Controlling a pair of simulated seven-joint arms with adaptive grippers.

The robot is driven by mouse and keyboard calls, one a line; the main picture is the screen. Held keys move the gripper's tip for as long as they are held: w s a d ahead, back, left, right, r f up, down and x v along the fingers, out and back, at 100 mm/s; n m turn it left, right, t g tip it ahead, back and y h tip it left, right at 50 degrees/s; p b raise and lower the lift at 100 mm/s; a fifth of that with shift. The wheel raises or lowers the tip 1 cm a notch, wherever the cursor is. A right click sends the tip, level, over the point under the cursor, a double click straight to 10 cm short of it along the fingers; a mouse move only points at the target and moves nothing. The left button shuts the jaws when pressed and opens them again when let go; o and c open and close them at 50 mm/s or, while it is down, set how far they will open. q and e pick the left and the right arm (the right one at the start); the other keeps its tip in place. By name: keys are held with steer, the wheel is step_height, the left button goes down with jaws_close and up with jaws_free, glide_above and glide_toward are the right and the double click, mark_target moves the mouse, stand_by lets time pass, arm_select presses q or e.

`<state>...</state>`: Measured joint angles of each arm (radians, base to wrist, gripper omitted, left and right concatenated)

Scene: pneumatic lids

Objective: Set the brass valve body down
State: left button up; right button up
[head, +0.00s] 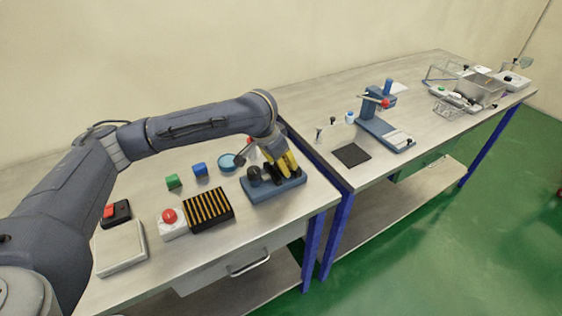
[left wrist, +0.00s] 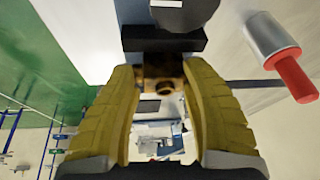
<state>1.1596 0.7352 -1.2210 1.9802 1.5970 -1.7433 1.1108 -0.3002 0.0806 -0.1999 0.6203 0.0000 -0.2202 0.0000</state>
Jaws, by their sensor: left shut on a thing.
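The brass valve body (left wrist: 165,82) shows in the left wrist view as a small brass-brown piece with a round opening, between the yellow fingertips. In the head view I cannot make it out behind the fingers. My left gripper (head: 288,164) is shut on it, fingers pointing down, at the blue fixture (head: 290,186) with dark parts on top. In the left wrist view the gripper (left wrist: 165,85) has a black block (left wrist: 163,41) just beyond its fingertips. I cannot tell whether the valve body touches the fixture. My right gripper is not in view.
A second bench holds a blue press (head: 385,130) and a dark mat (head: 351,154).

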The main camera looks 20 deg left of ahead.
arm_select(q)
steer(key=shift+f, duration=0.55)
steer(key=o, duration=1.5)
steer(key=shift+r, duration=0.6)
steer(key=v, duration=1.2)
